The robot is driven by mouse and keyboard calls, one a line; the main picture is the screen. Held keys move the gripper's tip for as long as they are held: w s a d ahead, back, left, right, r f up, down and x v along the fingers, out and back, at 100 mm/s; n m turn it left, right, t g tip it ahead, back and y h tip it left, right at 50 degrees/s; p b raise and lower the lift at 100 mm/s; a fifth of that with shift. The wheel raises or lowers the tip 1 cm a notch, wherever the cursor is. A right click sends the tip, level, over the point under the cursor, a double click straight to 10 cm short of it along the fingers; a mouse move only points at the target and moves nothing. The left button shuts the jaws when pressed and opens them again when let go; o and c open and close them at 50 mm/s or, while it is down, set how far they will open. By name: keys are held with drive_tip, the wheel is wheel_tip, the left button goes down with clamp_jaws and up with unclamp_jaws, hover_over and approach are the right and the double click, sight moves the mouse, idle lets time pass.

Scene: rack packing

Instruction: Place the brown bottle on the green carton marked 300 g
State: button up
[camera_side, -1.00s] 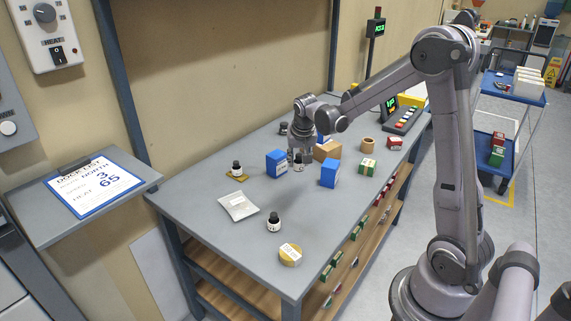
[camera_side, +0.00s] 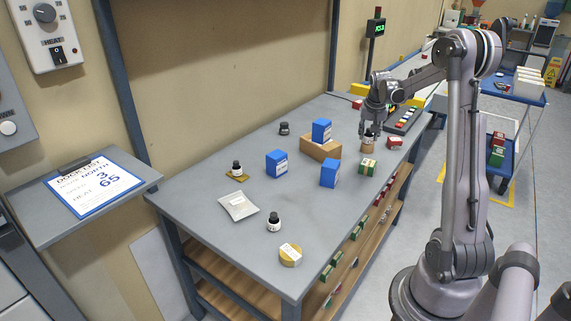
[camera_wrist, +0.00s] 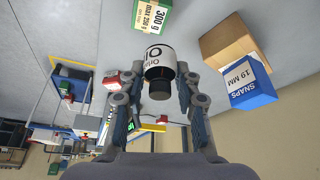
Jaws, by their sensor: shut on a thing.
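My gripper (camera_side: 372,122) is shut on a small bottle (camera_side: 369,136) with a black cap and white label. In the wrist view the bottle (camera_wrist: 159,64) sits between the fingers of my gripper (camera_wrist: 158,92). The green carton marked 300 g (camera_side: 368,166) stands near the table's right edge, just in front of the held bottle in the side view. Its label also reads max 250 g in the wrist view (camera_wrist: 153,15). In the side view the bottle's lower end overlaps a tan roll (camera_side: 366,149); I cannot tell whether they touch.
A red carton (camera_side: 394,143) stands right of the roll. Another blue box (camera_side: 329,173) is close to the green carton. Other bottles (camera_side: 274,222) stand further left.

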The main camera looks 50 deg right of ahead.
sight(368, 160)
drive_tip(key=f, duration=0.1)
drive_tip(key=s+d+f, duration=0.1)
drive_tip(key=f, duration=0.1)
drive_tip(key=shift+s+d+f, duration=0.1)
drive_tip(key=shift+d+f, duration=0.05)
drive_tip(key=shift+d, duration=0.05)
drive_tip(key=shift+f, duration=2.35)
drive_tip(key=shift+f, duration=0.1)
drive_tip(key=o, duration=1.1)
drive_tip(key=shift+o, duration=0.2)
